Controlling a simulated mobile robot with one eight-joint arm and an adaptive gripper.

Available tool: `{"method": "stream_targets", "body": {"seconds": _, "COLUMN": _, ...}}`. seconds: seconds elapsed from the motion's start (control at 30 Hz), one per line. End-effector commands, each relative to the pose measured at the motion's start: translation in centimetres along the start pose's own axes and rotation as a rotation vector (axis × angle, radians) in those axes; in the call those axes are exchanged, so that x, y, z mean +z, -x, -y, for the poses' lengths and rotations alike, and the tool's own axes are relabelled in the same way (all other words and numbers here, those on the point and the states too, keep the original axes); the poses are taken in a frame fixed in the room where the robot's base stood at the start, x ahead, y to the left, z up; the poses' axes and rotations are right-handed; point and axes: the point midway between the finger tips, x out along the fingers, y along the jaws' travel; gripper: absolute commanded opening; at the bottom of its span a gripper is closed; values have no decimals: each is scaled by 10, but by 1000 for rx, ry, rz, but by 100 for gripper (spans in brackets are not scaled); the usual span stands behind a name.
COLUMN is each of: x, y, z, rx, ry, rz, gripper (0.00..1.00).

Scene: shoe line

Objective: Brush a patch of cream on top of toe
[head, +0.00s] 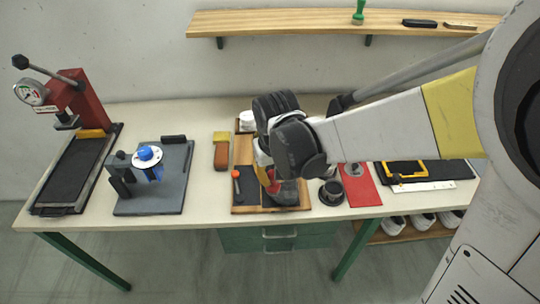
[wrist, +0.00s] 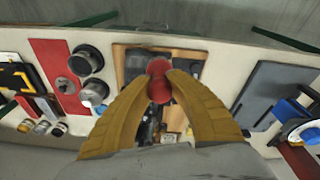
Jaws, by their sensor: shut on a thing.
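My gripper (wrist: 160,92) is shut on a red round-topped tool (wrist: 158,68), seen between its yellow fingers in the wrist view. In the head view the red tool (head: 273,186) shows below my gripper (head: 264,172), over the wooden board (head: 240,209). A dark shape (head: 287,196), perhaps the toe of a shoe, lies on the board just right of the tool; my arm hides most of it. I cannot tell whether the tool touches it. A black round pot (head: 331,193) stands right of the board; it also shows in the wrist view (wrist: 87,59).
An orange-and-black tool (head: 237,188) lies at the board's left. A yellow-topped brown block (head: 221,150) stands beside it. A grey fixture with a blue part (head: 150,172) and a red press (head: 85,110) stand further left. A red mat (head: 361,186) lies right of the pot.

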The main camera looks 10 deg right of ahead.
Motion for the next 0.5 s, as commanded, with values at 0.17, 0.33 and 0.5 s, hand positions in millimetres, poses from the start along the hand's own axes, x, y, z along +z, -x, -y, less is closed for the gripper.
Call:
{"method": "stream_targets", "body": {"seconds": 0.17, "x": 0, "y": 0, "z": 0, "rx": 0, "ry": 0, "rz": 0, "gripper": 0}}
{"method": "stream_targets", "body": {"seconds": 0.33, "x": 2, "y": 11, "z": 0, "rx": 0, "ry": 0, "rz": 0, "gripper": 0}}
{"method": "stream_targets", "body": {"seconds": 0.5, "x": 6, "y": 27, "z": 2, "rx": 0, "ry": -1, "rz": 0, "gripper": 0}}
